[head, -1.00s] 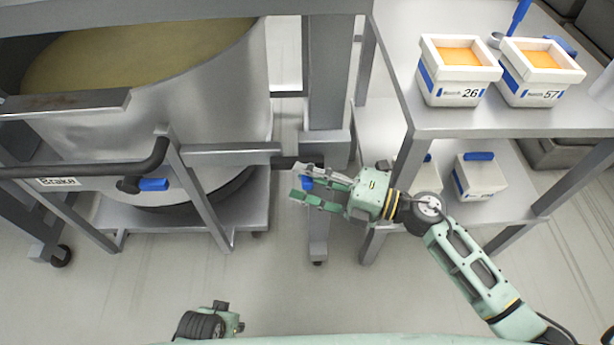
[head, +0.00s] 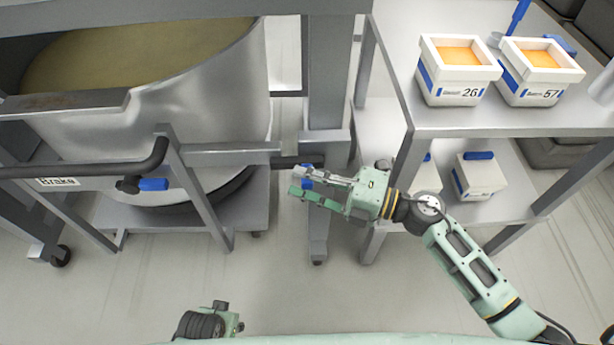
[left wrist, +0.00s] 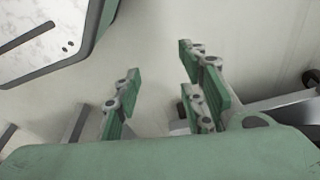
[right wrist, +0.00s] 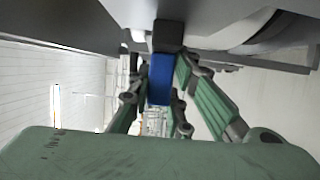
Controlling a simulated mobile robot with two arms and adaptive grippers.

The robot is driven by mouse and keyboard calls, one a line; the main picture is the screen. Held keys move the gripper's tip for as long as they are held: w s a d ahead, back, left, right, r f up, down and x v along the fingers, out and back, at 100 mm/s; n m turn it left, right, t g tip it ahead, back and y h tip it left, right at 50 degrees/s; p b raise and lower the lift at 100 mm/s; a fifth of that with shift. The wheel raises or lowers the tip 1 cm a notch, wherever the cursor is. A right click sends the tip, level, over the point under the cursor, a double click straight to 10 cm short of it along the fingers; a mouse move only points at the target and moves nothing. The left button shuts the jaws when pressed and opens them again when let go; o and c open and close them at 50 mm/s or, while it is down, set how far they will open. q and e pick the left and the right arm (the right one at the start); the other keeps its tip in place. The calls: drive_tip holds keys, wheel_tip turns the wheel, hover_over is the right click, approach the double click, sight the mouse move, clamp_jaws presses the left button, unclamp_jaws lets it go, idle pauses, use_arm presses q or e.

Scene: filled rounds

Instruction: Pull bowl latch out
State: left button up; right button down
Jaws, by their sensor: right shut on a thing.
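The bowl latch (head: 308,183) has a blue grip on a dark rod and sits at the right end of the grey bar beside the large metal bowl (head: 225,85). My right gripper (head: 303,183) is shut on the blue grip, one finger on each side. In the right wrist view the blue grip (right wrist: 160,80) stands between the fingers, with a dark block at its far end. The fingers partly hide the latch in the head view. My left gripper (left wrist: 160,85) is open and empty in the left wrist view, with pale floor behind it.
A second blue-tipped latch (head: 153,184) is on the frame at left, near the Brake label (head: 58,182). A grey shelf cart (head: 480,118) with white bins stands close on the right. The floor (head: 290,285) in front is clear.

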drive_tip(key=d, duration=0.5)
drive_tip(key=shift+d+f, duration=0.1)
drive_tip(key=shift+d, duration=0.1)
drive_tip(key=c, duration=2)
unclamp_jaws()
drive_tip(key=shift+c, duration=0.2)
drive_tip(key=o, duration=0.5)
drive_tip(key=shift+d, duration=0.1)
drive_tip(key=shift+c, duration=0.2)
drive_tip(key=v, duration=1.2)
